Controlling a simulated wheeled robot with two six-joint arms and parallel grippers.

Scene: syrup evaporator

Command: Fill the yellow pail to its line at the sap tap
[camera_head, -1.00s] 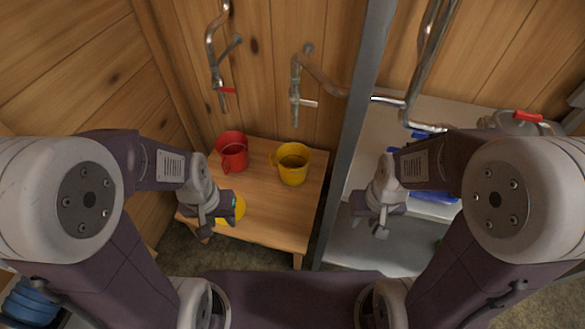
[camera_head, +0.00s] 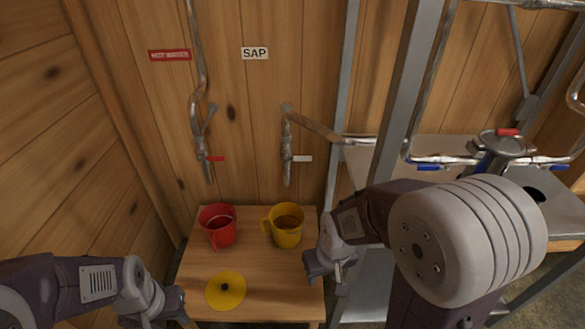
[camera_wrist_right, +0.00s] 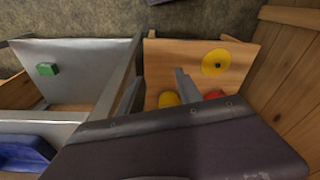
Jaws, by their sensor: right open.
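The yellow pail (camera_head: 287,238) stands upright on the small wooden table (camera_head: 190,282), below and in line with the sap tap (camera_head: 287,150), which has a white handle and hangs under the SAP sign (camera_head: 255,53). Its inside looks brownish; I cannot make out a line or level. My right gripper (camera_head: 328,270) is open and empty, just right of the pail and apart from it. The right wrist view shows the pail (camera_wrist_right: 168,99) partly hidden behind my gripper and arm. My left gripper (camera_head: 165,308) is low at the left, partly hidden; its jaws are unclear.
A red pail (camera_head: 218,228) stands left of the yellow one, under the hot water tap (camera_head: 203,150) with a red handle. A yellow disc (camera_head: 226,291) lies at the table's front.

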